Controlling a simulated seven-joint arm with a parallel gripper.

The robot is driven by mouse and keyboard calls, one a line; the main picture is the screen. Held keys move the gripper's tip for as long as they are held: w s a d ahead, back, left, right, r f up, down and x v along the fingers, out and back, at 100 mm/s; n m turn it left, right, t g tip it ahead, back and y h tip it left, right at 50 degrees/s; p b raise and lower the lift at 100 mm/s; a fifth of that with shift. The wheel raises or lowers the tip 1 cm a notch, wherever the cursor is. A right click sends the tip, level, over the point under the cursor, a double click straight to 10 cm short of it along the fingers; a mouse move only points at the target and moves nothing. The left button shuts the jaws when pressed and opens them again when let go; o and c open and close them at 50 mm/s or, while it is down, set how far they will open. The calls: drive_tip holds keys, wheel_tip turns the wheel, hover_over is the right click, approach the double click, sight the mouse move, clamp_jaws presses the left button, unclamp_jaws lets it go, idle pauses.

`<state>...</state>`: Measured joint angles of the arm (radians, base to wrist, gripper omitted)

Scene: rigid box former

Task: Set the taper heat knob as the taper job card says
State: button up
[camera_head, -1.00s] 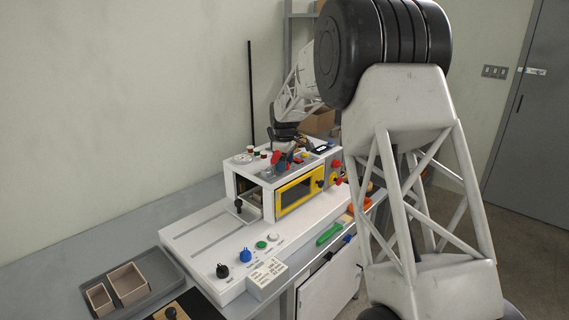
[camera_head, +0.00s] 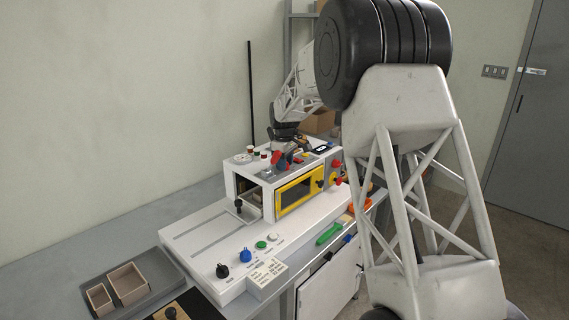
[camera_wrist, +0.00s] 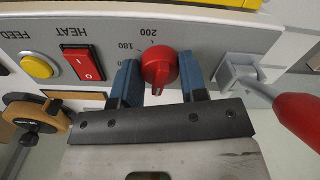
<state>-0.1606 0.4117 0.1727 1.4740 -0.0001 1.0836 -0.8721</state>
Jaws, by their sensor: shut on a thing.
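In the wrist view a round red knob (camera_wrist: 160,70) sits on the grey panel. Upside-down scale numbers 180 and 200 show beside it. My gripper (camera_wrist: 158,66) has one blue finger on each side of the knob and is shut on it. The knob's raised grip runs roughly up and down in the picture; its exact setting is hard to read. In the head view my gripper is small, above the white box machine (camera_head: 255,182). A white printed card (camera_head: 268,272) stands at the machine's front corner; its text is too small to read.
A red HEAT rocker switch (camera_wrist: 82,63) and a yellow FEED button (camera_wrist: 37,65) lie left of the knob. A red-handled lever (camera_wrist: 300,115) on a grey bracket is close to the right finger. A tan-and-black part (camera_wrist: 38,118) is at lower left.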

drive_tip(key=m, duration=0.4)
drive_tip(key=shift+m, duration=1.9)
drive_tip(key=o, duration=0.9)
drive_tip(key=shift+r, duration=0.15)
drive_tip(key=shift+r, duration=3.8)
